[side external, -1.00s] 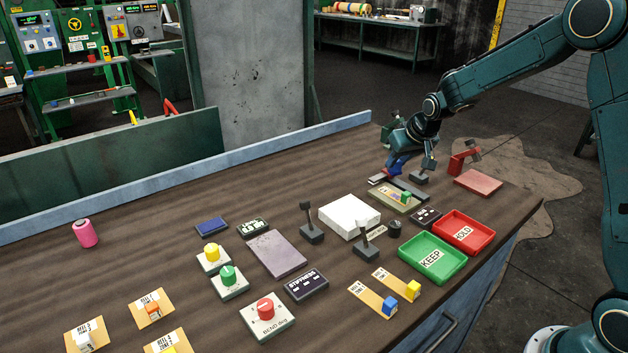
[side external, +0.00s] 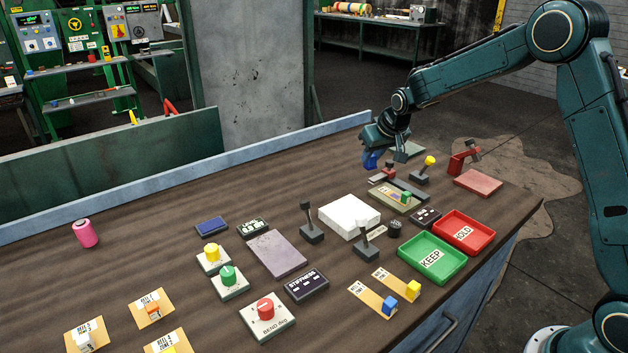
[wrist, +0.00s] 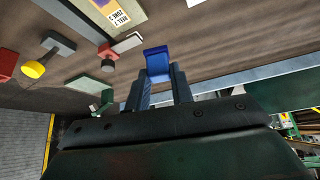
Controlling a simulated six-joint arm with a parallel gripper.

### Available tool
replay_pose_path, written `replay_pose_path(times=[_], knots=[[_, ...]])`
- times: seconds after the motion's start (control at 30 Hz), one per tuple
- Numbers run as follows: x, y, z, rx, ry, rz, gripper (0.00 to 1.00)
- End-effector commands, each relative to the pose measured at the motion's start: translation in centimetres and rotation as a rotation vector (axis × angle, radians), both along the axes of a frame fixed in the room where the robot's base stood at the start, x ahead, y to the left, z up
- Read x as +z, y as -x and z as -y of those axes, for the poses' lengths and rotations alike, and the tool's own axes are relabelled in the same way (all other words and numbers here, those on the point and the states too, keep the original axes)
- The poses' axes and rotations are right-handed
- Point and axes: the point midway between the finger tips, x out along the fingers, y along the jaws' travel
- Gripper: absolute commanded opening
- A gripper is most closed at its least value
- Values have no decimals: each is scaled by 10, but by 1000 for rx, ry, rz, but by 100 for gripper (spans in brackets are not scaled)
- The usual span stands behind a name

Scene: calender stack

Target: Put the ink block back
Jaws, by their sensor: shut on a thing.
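My gripper (side external: 377,148) is over the far right part of the bench, near the back edge. It is shut on a blue block (side external: 371,160), which looks to be the ink block. In the wrist view, the blue block (wrist: 158,62) sits between the two fingertips of my gripper (wrist: 160,76) and sticks out past them. In the side view the block appears raised above the wooden bench (side external: 300,170), though the exact gap is hard to tell.
Near the gripper are a yellow-knobbed lever (side external: 430,161), a red-knobbed part (side external: 389,166), a grey-green plate (side external: 407,150) and a red stand (side external: 463,160). A white box (side external: 349,216) and a dark blue pad (side external: 211,226) lie further left. The bench's back left is mostly clear.

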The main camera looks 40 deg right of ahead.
Motion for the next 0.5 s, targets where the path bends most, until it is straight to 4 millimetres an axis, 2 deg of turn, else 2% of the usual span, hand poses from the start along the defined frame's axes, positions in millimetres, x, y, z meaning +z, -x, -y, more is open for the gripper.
replay_pose_path(times=[0.2,0.5], knots=[[0,-45,-40,49,11,-1,5],[-2,-95,-103,108,20,-3,5]])
